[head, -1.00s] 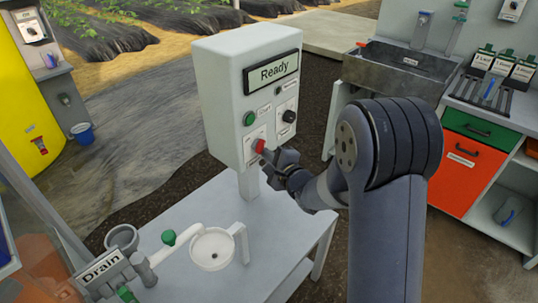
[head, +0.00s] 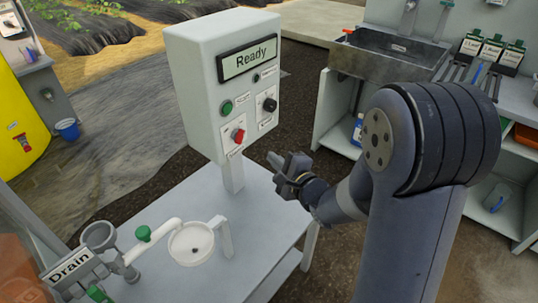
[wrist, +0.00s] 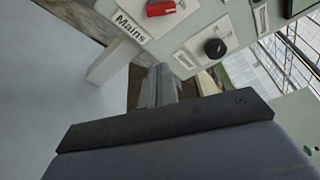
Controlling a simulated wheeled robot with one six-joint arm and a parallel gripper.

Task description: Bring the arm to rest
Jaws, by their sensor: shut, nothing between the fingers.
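My gripper (head: 275,162) is shut and empty in the head view, to the right of and below the control box (head: 198,95), apart from it. My arm reaches in from the lower right. The box stands on a post over the grey table and its display reads "Ready". It carries a green button (head: 227,107), a red switch (head: 238,135) and a black knob (head: 269,104). In the wrist view the closed fingers (wrist: 158,85) point towards the box's lower edge. The red switch (wrist: 161,7) shows there at the top, above a "Mains" label (wrist: 130,26).
The grey table (head: 150,225) bears a white cup-like bowl (head: 190,262), a green-handled valve (head: 143,233) and a "Drain" label (head: 70,266). A sink (head: 385,60) and a counter stand behind on the right. A blue bucket (head: 67,129) is at the left. Open ground lies behind the box.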

